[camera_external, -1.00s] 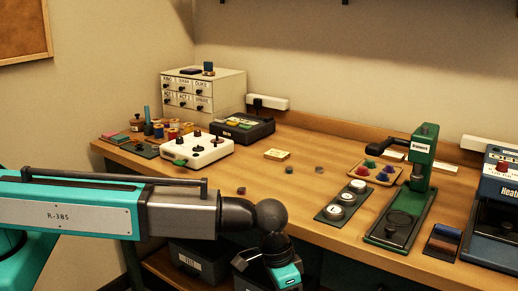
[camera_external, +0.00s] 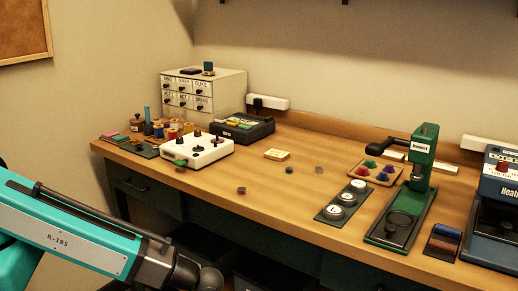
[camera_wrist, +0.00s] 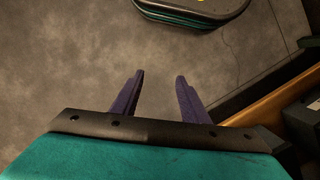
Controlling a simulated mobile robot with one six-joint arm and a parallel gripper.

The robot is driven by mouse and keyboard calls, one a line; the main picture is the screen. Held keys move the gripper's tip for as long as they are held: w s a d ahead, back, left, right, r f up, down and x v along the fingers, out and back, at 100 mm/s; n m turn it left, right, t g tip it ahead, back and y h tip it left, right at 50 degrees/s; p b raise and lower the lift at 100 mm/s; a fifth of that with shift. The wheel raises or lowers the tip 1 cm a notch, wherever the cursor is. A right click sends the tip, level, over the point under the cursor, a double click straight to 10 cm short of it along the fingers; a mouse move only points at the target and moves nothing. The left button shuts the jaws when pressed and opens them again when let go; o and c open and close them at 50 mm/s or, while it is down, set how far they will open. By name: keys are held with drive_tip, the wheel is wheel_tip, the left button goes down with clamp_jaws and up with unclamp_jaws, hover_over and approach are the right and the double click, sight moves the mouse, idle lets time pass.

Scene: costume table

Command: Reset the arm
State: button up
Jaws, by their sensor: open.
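My gripper (camera_wrist: 158,92) shows in the wrist view with its two purple fingers apart and nothing between them. It points down over the grey floor (camera_wrist: 60,70). In the external view my teal arm is at the lower left, and the gripper itself is out of the picture there. The arm is below the level of the wooden table's (camera_external: 285,190) top and in front of its left part.
The table holds a white box with knobs (camera_external: 197,150), a drawer cabinet (camera_external: 203,93), a green press (camera_external: 422,160), a tray of white discs (camera_external: 342,205) and a blue heating machine (camera_external: 497,205). A table drawer (camera_external: 142,188) is shut. In the wrist view, a wooden edge (camera_wrist: 270,100) lies at the right.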

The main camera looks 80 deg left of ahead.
drive_tip(key=s+a+f+g, duration=0.1)
drive_tip(key=s+f, duration=0.2)
drive_tip(key=s, duration=0.6)
drive_tip(key=s+a+f+g+p, duration=0.1)
drive_tip(key=s+a+f+g, duration=0.1)
drive_tip(key=s, duration=0.8)
drive_tip(key=shift+a+f+m+y, duration=0.2)
drive_tip(key=shift+f+m+y, duration=0.1)
drive_tip(key=shift+f, duration=0.1)
